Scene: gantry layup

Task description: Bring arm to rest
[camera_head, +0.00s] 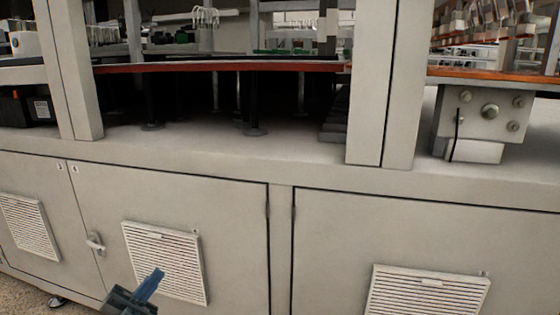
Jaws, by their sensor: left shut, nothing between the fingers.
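My left gripper (150,285) shows at the bottom left of the head view, in front of the cabinet's lower door. Its dark blue fingers are together, with nothing seen between them, and they point up and to the right. Only the front end of this gripper is in view; the rest of the arm is cut off by the bottom edge. My right gripper is not in view.
A large beige machine cabinet (230,205) fills the view, with vented doors and a door handle (95,243). Upright posts (375,90) frame an opening with a red-edged deck (220,67). A bit of floor (22,291) shows at bottom left.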

